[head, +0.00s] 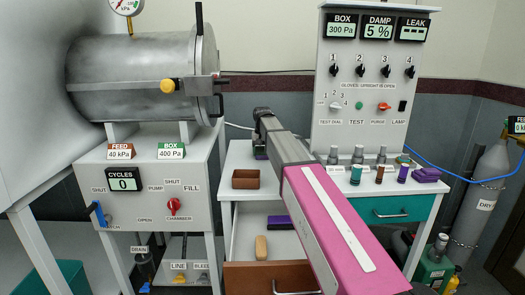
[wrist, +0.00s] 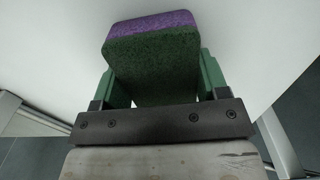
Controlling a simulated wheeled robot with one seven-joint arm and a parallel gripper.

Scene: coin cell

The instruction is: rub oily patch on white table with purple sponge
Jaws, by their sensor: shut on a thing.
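My gripper (wrist: 155,85) is shut on the purple sponge (wrist: 155,22), whose near face is dark green in the wrist view. The green fingers press on both sides of the sponge. In the head view, the sponge (head: 260,155) is a small purple bit under the far end of my arm, mostly hidden. It is over the back left part of the white table (head: 235,155). The white top also spreads around the sponge in the wrist view. I cannot tell whether the sponge touches it. I see no oily patch in either view; my arm hides part of the table.
Several small bottles and a folded purple thing (head: 427,174) stand at the table's right. An open drawer (head: 245,238) below holds a tan block (head: 261,246). A chamber cabinet (head: 150,170) is at left.

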